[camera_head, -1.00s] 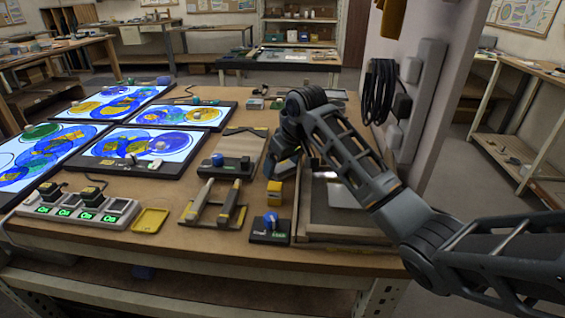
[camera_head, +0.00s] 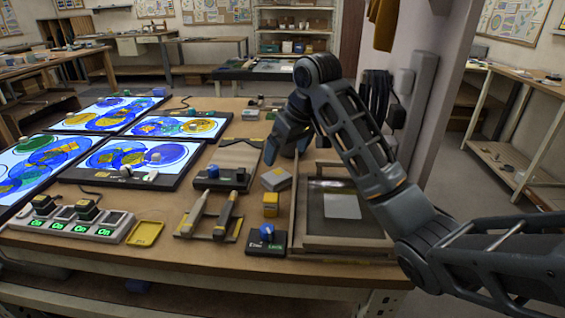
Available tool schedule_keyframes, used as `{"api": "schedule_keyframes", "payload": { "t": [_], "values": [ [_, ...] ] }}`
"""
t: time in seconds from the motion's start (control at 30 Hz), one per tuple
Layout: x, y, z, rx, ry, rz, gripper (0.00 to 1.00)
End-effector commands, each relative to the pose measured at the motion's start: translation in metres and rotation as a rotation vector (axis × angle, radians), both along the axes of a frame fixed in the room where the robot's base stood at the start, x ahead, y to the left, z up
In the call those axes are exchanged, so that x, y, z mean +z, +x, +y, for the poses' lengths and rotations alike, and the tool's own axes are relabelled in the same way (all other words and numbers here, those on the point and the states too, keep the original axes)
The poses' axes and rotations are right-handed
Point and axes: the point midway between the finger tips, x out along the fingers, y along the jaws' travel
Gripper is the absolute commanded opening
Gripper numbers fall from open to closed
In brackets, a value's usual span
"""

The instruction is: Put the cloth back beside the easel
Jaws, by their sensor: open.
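A small grey folded piece, apparently the cloth (camera_head: 276,179), lies on the bench with a yellowish mark on top. It is just left of the framed tray-like stand (camera_head: 345,243), which may be the easel; I cannot be sure. My gripper (camera_head: 283,156) is open and empty above and behind the cloth, pointing down, apart from it. A pale grey square (camera_head: 342,206) lies inside the frame. My arm hides part of the frame's right side.
A yellow block (camera_head: 270,204) and a blue-knobbed box (camera_head: 266,242) stand in front of the cloth. Two pen-like tools (camera_head: 228,213) lie on a rest to the left. Lit panels (camera_head: 145,156) with coloured discs fill the left side. A wall post stands at right.

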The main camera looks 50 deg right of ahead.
Motion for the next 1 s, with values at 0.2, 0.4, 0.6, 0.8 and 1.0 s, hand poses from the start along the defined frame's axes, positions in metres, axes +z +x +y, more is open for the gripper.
{"api": "schedule_keyframes", "payload": {
  "t": [0.2,0.4,0.6,0.8,1.0],
  "values": [
    [0.02,-0.008,0.001,-0.001,-0.001,-0.001,0.99],
    [0.022,-0.009,0.001,-0.001,0.0,0.0,0.99],
    [0.022,-0.009,0.001,-0.001,0.0,0.0,0.99],
    [0.022,-0.009,0.001,0.0,0.0,0.0,0.99],
    [0.04,-0.009,0.001,0.0,-0.001,0.0,0.99]
  ]
}}
